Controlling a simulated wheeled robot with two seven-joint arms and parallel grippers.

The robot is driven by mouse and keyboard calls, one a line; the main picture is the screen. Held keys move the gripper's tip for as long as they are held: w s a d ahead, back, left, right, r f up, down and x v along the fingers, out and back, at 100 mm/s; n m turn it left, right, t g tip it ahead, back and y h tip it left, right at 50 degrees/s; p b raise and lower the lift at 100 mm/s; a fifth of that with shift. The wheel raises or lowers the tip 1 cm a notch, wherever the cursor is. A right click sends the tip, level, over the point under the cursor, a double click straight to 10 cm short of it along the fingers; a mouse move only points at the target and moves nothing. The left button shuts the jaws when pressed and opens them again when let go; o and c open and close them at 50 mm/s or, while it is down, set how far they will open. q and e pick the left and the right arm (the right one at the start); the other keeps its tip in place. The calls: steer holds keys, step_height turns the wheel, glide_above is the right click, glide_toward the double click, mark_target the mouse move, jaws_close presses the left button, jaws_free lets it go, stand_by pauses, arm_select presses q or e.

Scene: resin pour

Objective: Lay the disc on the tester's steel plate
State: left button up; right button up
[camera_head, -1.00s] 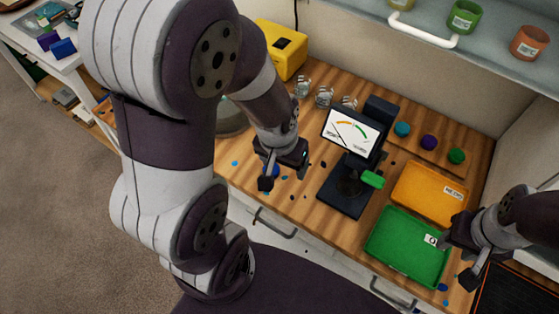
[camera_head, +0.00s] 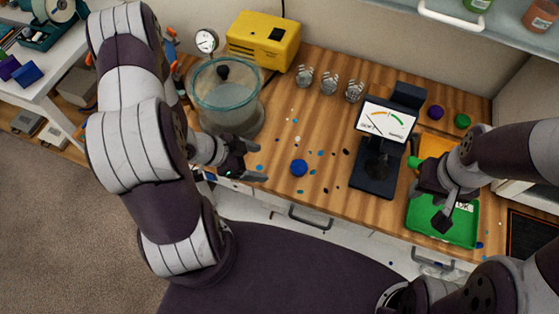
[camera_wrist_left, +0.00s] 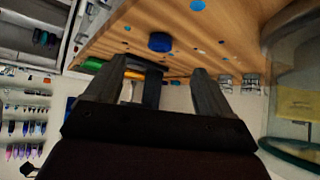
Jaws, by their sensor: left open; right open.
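A blue disc (camera_head: 299,168) lies on the wooden bench, left of the tester. The tester (camera_head: 388,119) has a dial screen, with a dark base (camera_head: 375,182) below. Its steel plate is hard to make out under the head. My left gripper (camera_head: 257,163) is open and empty, left of the disc and apart from it. In the left wrist view the disc (camera_wrist_left: 160,42) shows beyond the gap between my open left fingers (camera_wrist_left: 165,78).
A glass vessel (camera_head: 226,100) stands close behind my left gripper. A green tray (camera_head: 468,233) and orange tray (camera_head: 432,146) lie right.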

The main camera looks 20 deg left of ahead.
arm_select(q)
glide_toward(299, 166)
steer(key=shift+d+f, duration=1.1)
steer(key=shift+d, duration=0.05)
steer(key=shift+w+f, duration=0.15)
steer(key=shift+f, duration=0.15)
steer(key=shift+w+d+f+p, duration=0.6)
steer(key=shift+w+p, duration=0.2)
steer(key=shift+p, duration=0.15)
steer(key=x, duration=0.2)
steer(key=shift+w+d+f, duration=0.15)
steer(key=shift+d+f, duration=0.2)
steer(key=shift+d, duration=0.05)
steer(key=shift+a, duration=0.25)
steer(key=c, duration=1.1)
steer(key=shift+d, duration=0.1)
steer(key=shift+c, duration=0.6)
arm_select(e)
steer(key=shift+w+d+r, duration=0.15)
steer(key=shift+d+r, duration=0.6)
steer(key=shift+r, duration=0.05)
